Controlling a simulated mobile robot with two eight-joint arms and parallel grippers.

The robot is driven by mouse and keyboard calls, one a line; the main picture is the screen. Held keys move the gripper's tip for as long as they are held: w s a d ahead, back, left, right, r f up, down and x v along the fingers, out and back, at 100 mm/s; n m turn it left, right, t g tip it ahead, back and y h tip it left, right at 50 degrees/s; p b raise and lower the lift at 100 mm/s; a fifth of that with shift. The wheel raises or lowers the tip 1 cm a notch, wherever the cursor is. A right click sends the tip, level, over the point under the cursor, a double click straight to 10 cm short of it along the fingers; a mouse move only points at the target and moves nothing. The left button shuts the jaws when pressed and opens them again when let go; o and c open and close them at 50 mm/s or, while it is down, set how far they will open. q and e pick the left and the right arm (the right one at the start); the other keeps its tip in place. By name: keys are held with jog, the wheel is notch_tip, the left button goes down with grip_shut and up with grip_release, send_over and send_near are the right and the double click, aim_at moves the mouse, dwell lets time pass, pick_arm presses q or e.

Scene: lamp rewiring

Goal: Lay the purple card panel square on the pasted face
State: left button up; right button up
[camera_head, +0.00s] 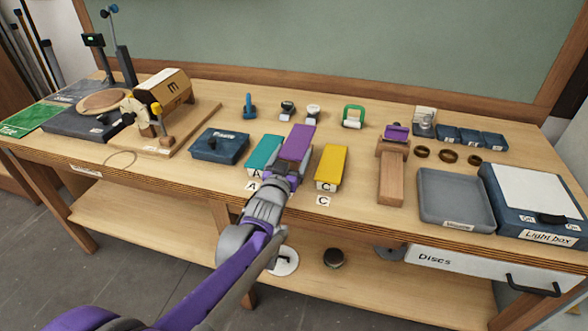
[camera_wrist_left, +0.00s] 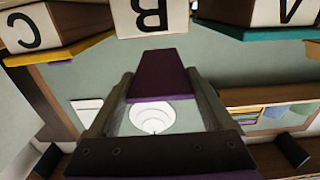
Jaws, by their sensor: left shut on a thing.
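The purple card panel (camera_head: 299,138) lies at the block row's middle, between a teal-topped block (camera_head: 264,152) marked A and a yellow-topped block (camera_head: 331,164) marked C. My left gripper (camera_head: 291,155) reaches over its near end and is shut on it. In the left wrist view the purple panel (camera_wrist_left: 158,75) shows between the fingers, close to a white face (camera_wrist_left: 150,18) marked B. Whether the panel is clear of its block cannot be told. A tan box-like form (camera_head: 162,90) sits in a wooden stand at the left; paste on it cannot be made out. My right gripper is not in view.
A dark blue box (camera_head: 219,146) stands left of the A block. A wooden T-shaped piece (camera_head: 391,178), a grey tray (camera_head: 456,199) and a light box (camera_head: 534,198) are to the right. Small tools stand behind. The bench's front edge is near my arm.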

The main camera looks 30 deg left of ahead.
pick_arm(q)
jog(key=shift+f+b, duration=0.5)
jog(key=shift+f, duration=2)
jog(key=shift+f, duration=0.15)
jog(key=o, duration=1.1)
